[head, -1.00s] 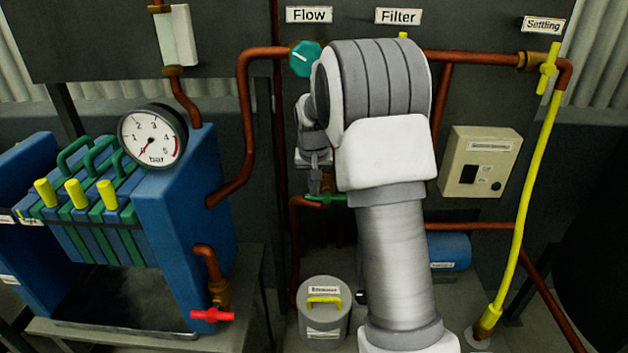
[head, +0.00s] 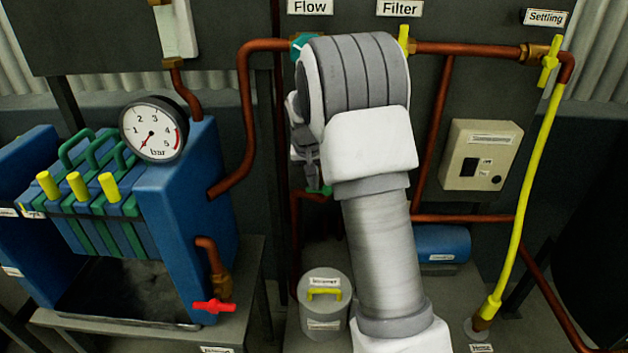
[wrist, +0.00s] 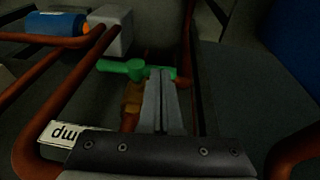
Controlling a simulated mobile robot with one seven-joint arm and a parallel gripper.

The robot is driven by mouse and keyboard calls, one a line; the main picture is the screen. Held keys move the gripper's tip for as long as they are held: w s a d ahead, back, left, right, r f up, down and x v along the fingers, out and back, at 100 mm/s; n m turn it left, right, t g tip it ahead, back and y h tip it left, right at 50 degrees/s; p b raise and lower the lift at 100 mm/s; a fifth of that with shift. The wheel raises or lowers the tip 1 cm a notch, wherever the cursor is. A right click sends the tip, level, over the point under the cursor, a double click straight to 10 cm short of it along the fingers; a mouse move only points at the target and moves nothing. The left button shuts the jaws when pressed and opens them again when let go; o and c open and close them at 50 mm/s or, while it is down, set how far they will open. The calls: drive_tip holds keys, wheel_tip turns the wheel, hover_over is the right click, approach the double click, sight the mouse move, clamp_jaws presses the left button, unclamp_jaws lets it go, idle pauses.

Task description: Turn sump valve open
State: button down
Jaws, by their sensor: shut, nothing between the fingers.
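The sump valve has a green handle (wrist: 125,68), lying roughly crosswise in the wrist view above a brass body (wrist: 130,105) on a copper pipe. A white label ending in "mp" (wrist: 75,135) appears upside down beside it. In the head view only a bit of the green handle (head: 319,191) shows, left of my arm. My gripper (wrist: 163,74) is shut and empty, its fingertips overlapping the handle's right part in the wrist view. I cannot tell whether they touch it. In the head view my gripper (head: 312,180) points down just over the handle, partly hidden by my arm.
Copper pipes (wrist: 50,90) run close around the valve. A grey lidded can (head: 325,305) stands below it. The blue press (head: 185,220) with a gauge (head: 153,128) and a red-handled valve (head: 213,305) is at left. A control box (head: 482,155) is at right.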

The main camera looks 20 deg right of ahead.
sight(307, 192)
drive_tip(key=shift+a+f, duration=0.1)
drive_tip(key=f+g+h, duration=0.1)
drive_tip(key=h, duration=0.1)
drive_tip(key=a+f+g+h, duration=0.1)
drive_tip(key=h, duration=0.2)
drive_tip(key=f+n+h+p, duration=0.1)
drive_tip(key=h, duration=0.1)
drive_tip(key=shift+w+a+f+g+h, duration=0.15)
drive_tip(key=shift+w+f+g+h, duration=0.05)
drive_tip(key=shift+w+g+h, duration=0.2)
drive_tip(key=shift+s+d+f+h+b, duration=0.15)
drive_tip(key=shift+d+f+h+b, duration=0.15)
drive_tip(key=shift+f+b, duration=0.35)
drive_tip(key=shift+s+d+f+h+b, duration=0.15)
drive_tip(key=shift+d+f+h+b, duration=0.2)
drive_tip(key=shift+f, duration=0.55)
drive_tip(key=shift+s+f, duration=0.1)
drive_tip(key=shift+f, duration=0.05)
